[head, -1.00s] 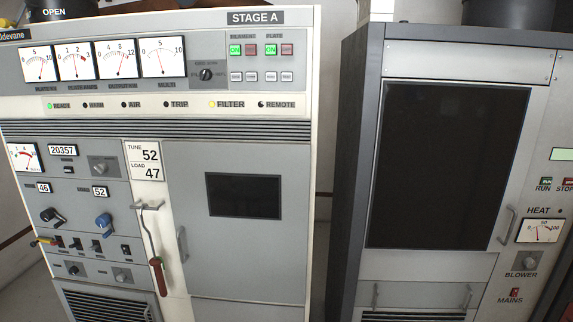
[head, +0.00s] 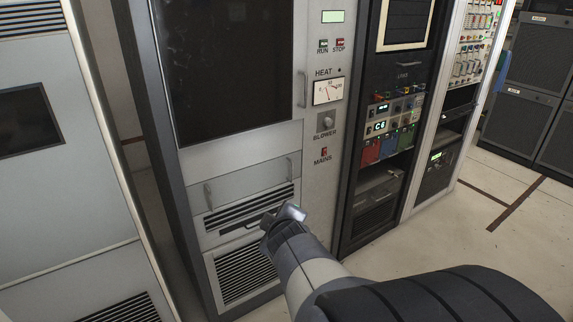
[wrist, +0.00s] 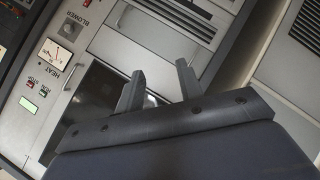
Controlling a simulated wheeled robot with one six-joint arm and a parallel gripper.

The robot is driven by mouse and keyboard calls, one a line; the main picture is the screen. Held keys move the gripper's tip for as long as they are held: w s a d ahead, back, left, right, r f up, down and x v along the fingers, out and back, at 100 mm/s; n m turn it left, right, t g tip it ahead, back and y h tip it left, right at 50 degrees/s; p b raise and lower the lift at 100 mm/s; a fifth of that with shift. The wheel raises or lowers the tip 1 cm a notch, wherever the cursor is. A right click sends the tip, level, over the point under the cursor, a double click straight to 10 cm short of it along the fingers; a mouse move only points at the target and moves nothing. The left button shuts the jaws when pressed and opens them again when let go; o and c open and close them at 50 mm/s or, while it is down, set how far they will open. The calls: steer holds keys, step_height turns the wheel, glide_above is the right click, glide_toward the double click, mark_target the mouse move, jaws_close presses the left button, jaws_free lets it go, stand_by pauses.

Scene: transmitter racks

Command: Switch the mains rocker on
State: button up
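The mains rocker (head: 324,152) is a small red switch above the MAINS label on the light grey right-hand strip of the middle cabinet. It is too small to tell which way it is tipped. In the head view my gripper (head: 284,215) is below and left of the rocker, in front of the lower vents, apart from the rocker. In the wrist view the two fingers of my gripper (wrist: 160,80) stand apart with nothing between them. A bit of red at the top edge there may be the rocker; I cannot tell.
Above the rocker are the blower knob (head: 325,122), the heat meter (head: 328,91) and the RUN and STOP buttons. Door handles (head: 302,90) stick out left of the strip. A dark equipment rack (head: 350,190) stands close on the right. Open floor (head: 480,240) lies beyond it.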

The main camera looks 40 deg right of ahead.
steer(key=w+d+f+n+t+b, duration=0.1)
steer(key=d+f+b, duration=0.1)
steer(key=d+f+n+b, duration=0.1)
steer(key=d+f+b, duration=0.1)
steer(key=d+f, duration=0.1)
steer(key=w+d+f+n+t+b, duration=0.1)
steer(key=d+f+n+b, duration=0.1)
steer(key=f+b, duration=0.1)
steer(key=shift+w+d+t, duration=0.15)
steer(key=shift+w+t, duration=0.15)
steer(key=c, duration=0.5)
steer(key=d+f+n+t+b, duration=0.1)
steer(key=f+b, duration=0.1)
steer(key=d+f+n+b, duration=0.2)
steer(key=d+f+n+t+y+b, duration=0.1)
steer(key=f+b, duration=0.1)
steer(key=shift+s+d+f+n+t, duration=0.2)
steer(key=shift+d+f+n+t, duration=0.1)
steer(key=shift+d+n, duration=0.1)
jaws_close()
steer(key=shift+s+d+f+n+t+y+b, duration=0.2)
steer(key=shift+d+f+n+t+y+b, duration=0.15)
steer(key=shift+n+b, duration=0.25)
